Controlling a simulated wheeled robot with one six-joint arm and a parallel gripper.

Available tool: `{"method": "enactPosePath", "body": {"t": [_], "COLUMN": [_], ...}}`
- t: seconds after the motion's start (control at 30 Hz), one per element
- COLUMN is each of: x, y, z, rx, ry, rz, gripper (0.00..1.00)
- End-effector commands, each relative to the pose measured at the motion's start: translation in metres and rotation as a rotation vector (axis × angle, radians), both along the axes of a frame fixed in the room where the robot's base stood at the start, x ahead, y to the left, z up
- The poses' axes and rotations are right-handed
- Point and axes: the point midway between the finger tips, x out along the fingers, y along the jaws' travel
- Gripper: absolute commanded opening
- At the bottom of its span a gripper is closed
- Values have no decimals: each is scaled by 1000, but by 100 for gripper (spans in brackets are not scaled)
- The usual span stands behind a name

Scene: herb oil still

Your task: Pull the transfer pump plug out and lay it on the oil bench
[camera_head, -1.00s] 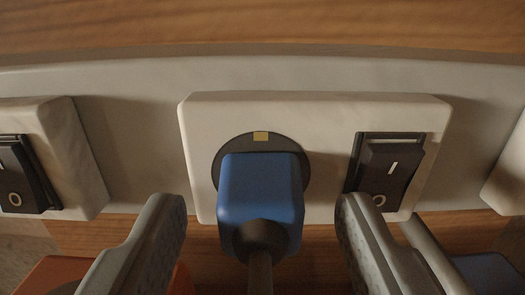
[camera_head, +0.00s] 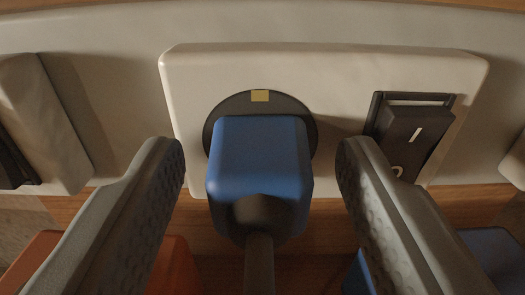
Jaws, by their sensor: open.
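A blue plug (camera_head: 260,160) with a dark cable (camera_head: 259,265) sits in a round dark socket (camera_head: 302,112) on a white wall plate (camera_head: 330,75). A small yellow mark (camera_head: 260,96) is on the socket's upper rim. My gripper (camera_head: 260,158) is open, with one grey finger on each side of the plug. There is a visible gap between each finger and the plug. Whether this is the transfer pump plug cannot be told, as no label shows. The oil bench cannot be made out.
A black rocker switch (camera_head: 413,130) is on the same plate, close to the right finger. Another plate (camera_head: 50,120) is at the left, and part of one at the right edge. Orange (camera_head: 170,262) and blue (camera_head: 358,275) objects show partly below, behind the fingers.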

Motion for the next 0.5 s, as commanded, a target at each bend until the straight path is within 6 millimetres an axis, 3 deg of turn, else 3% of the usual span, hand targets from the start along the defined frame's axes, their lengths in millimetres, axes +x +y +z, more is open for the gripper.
{"method": "enactPosePath", "body": {"t": [0.27,0.5], "x": [0,0], "y": [0,0], "z": [0,0], "rx": [0,0], "ry": [0,0], "rz": [0,0], "gripper": [53,6]}}
